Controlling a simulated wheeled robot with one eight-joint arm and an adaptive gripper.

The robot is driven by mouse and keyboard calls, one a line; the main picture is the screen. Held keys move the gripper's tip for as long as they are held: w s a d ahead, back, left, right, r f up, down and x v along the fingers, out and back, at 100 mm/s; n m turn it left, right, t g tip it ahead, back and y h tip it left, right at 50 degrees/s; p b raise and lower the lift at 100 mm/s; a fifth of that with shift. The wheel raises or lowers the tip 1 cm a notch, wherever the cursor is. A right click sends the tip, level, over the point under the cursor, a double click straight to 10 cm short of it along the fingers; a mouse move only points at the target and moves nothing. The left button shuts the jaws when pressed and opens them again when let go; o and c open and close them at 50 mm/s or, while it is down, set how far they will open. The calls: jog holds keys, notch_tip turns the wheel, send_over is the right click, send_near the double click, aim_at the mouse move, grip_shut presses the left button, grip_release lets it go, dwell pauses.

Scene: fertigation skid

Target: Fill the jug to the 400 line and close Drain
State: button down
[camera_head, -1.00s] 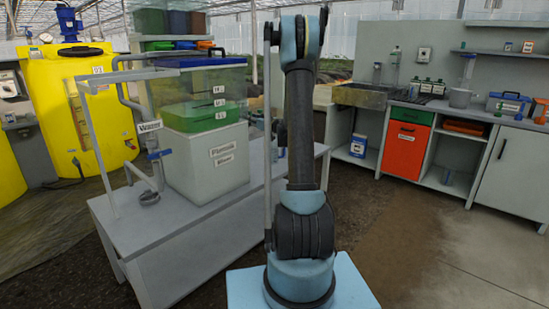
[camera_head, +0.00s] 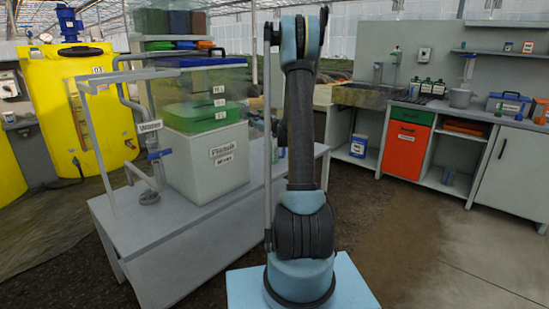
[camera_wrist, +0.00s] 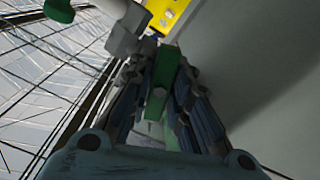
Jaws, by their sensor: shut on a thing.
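In the wrist view my gripper (camera_wrist: 160,100) is shut on a green handle (camera_wrist: 158,92), which lies between its fingers. A grey pipe fitting (camera_wrist: 125,38) and a second green part (camera_wrist: 59,10) are beyond the fingers. In the head view my gripper is hidden and only my arm shows. A clear tank (camera_head: 228,82) with green liquid (camera_head: 200,116) stands on a white box (camera_head: 205,172). A blue-handled valve (camera_head: 158,154) sits below the label "Water" (camera_head: 149,127). I cannot make out the jug, its 400 line or a Drain label.
The grey bench (camera_head: 130,220) carries the tank and a pipe frame. A small grey round part (camera_head: 149,197) sits on it. Yellow tanks (camera_head: 85,105) stand at the left. A counter with an orange drawer front (camera_head: 405,143) is at the right. The floor between is clear.

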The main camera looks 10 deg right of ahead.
jog(key=n, duration=0.3)
jog(key=shift+d+n, duration=0.1)
jog(key=shift+n, duration=2.1)
dwell(1.8)
jog(key=m, duration=0.6)
jog(key=shift+m, duration=0.3)
dwell(1.1)
jog(key=m, duration=0.6)
jog(key=shift+w, duration=0.1)
